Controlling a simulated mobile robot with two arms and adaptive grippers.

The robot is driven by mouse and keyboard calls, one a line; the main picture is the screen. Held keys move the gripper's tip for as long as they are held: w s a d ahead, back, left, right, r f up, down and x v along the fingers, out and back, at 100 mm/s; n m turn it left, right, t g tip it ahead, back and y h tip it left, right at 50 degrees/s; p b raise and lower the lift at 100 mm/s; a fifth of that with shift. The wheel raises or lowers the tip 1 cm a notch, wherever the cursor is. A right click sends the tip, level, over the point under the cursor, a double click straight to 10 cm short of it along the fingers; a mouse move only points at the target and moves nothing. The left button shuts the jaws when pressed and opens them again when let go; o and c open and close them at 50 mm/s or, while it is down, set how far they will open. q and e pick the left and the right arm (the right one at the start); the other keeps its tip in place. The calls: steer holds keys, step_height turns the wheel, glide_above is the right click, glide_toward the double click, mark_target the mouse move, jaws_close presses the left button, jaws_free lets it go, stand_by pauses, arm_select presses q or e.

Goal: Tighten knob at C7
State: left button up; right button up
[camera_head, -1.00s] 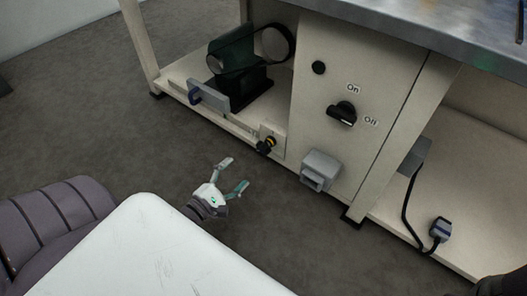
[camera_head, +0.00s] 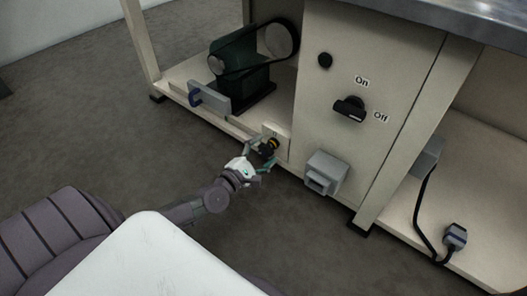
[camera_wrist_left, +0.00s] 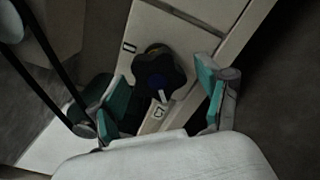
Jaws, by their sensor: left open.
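The knob (camera_head: 267,147) is a dark lobed star knob with a yellow collar, on a cream plate low on the machine's base. In the left wrist view the knob (camera_wrist_left: 158,74) has a blue centre and a white pointer mark, with a label reading C7 just below it. My left gripper (camera_head: 262,158) is open with its fingers at the knob's two sides. In the left wrist view its teal-padded fingers (camera_wrist_left: 163,95) stand left and right of the knob, apart from it. My right gripper is not identifiable in view.
A green motor with a belt (camera_head: 240,75) and a blue-handled grey block (camera_head: 209,97) sit on the low shelf. A rotary On/Off switch (camera_head: 349,108) and a grey box (camera_head: 325,173) are on the panel to the right.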

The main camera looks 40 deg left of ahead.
arm_select(q)
steer(key=c, duration=1.2)
